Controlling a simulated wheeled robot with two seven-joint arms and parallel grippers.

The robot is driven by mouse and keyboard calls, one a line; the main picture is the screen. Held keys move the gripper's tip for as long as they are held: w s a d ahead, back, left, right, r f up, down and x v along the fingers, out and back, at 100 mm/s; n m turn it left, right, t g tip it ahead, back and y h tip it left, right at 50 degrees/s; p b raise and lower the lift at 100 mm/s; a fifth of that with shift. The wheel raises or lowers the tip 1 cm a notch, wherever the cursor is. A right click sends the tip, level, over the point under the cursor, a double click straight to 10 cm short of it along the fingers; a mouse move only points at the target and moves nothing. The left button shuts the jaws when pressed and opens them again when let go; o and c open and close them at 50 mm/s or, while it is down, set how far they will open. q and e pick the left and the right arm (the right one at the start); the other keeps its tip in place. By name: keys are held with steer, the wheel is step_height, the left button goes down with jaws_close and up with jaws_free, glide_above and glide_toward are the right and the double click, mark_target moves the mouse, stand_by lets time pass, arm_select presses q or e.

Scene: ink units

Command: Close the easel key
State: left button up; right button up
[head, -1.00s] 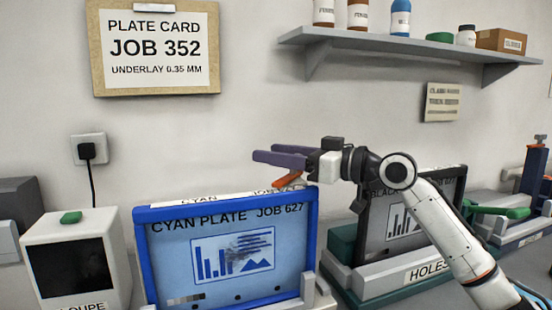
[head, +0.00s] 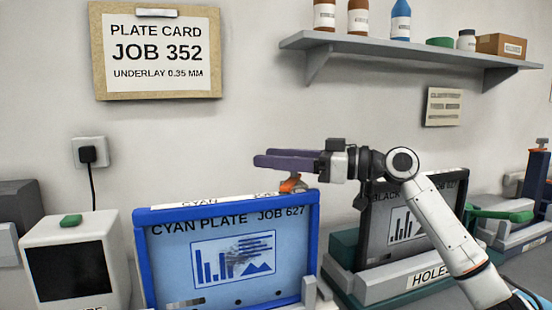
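The cyan plate (head: 226,258) stands in a blue frame (head: 142,262) at the lower middle, with lettering along its top. A small orange key (head: 290,184) sits at the top right of this frame, just under my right gripper; it looks short and foreshortened from here. My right gripper (head: 262,157) has purple fingers pointing left, above the frame's top edge. The fingers lie close together in the picture, and I cannot tell whether there is a gap between them. They look apart from the key. My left gripper is out of view.
A black plate (head: 405,222) stands in a green holder (head: 342,246) to the right, behind my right arm. A shelf (head: 410,47) with bottles is above. The wall between card and shelf is clear.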

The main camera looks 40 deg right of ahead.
steer(key=o, duration=0.4)
arm_select(q)
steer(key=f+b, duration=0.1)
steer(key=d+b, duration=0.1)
steer(key=b, duration=0.1)
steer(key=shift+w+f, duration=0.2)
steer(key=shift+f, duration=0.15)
arm_select(e)
steer(key=v, duration=1)
steer(key=shift+s+d+f, duration=0.1)
steer(key=shift+s, duration=0.05)
